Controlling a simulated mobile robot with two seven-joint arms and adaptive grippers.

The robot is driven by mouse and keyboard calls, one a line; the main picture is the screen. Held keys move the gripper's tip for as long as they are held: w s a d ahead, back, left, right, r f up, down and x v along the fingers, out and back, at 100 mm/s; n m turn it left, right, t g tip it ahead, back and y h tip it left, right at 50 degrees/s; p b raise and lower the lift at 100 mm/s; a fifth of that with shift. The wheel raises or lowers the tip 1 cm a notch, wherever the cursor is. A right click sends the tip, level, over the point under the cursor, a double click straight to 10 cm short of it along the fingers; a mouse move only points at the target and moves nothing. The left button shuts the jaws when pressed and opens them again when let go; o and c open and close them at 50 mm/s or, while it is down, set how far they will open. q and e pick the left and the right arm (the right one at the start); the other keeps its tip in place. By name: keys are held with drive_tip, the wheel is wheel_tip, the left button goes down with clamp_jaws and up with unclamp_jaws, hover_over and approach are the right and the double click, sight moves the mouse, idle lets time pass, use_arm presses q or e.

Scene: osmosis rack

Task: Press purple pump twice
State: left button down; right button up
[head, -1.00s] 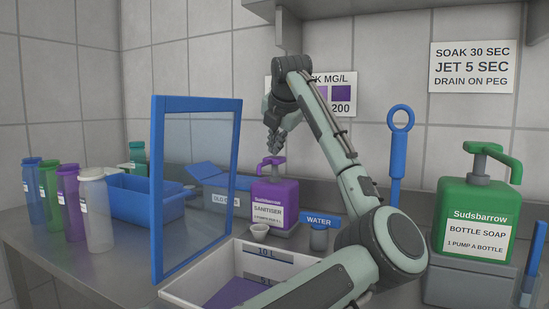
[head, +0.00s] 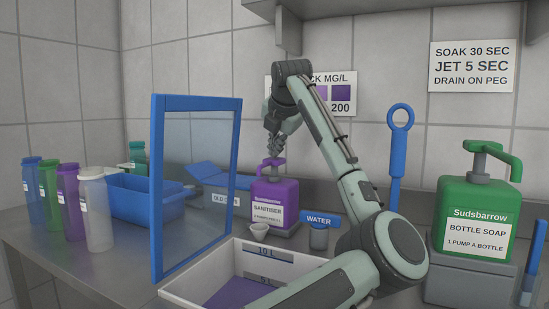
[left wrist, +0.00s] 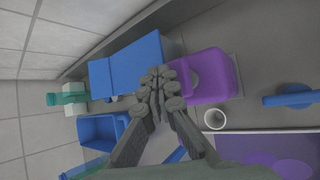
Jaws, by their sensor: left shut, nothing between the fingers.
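The purple sanitiser bottle (head: 274,205) stands upright at the back of the counter, with its purple pump head (head: 272,163) on top. My left gripper (head: 273,152) is shut and empty, pointing down with its fingertips right at the pump head. Whether they touch it I cannot tell. In the left wrist view the closed fingertips (left wrist: 158,84) overlap the edge of the purple bottle (left wrist: 215,75) and hide part of its pump. My right gripper is not in view.
A white tub (head: 210,288) with purple liquid stands in front, beside a blue-framed screen (head: 158,190). A small white cup (head: 259,229) is by the bottle. The green soap pump (head: 480,205) stands right. Several coloured bottles (head: 97,215) and a blue bin (head: 145,200) are left.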

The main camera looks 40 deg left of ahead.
use_arm(q)
drive_tip(key=shift+f, duration=0.6)
idle(0.4)
drive_tip(key=shift+r, duration=0.15)
drive_tip(key=shift+a+r+p, duration=0.1)
drive_tip(key=shift+r+p, duration=0.4)
drive_tip(key=shift+r, duration=0.7)
drive_tip(key=shift+r, duration=0.1)
drive_tip(key=shift+r, duration=2.5)
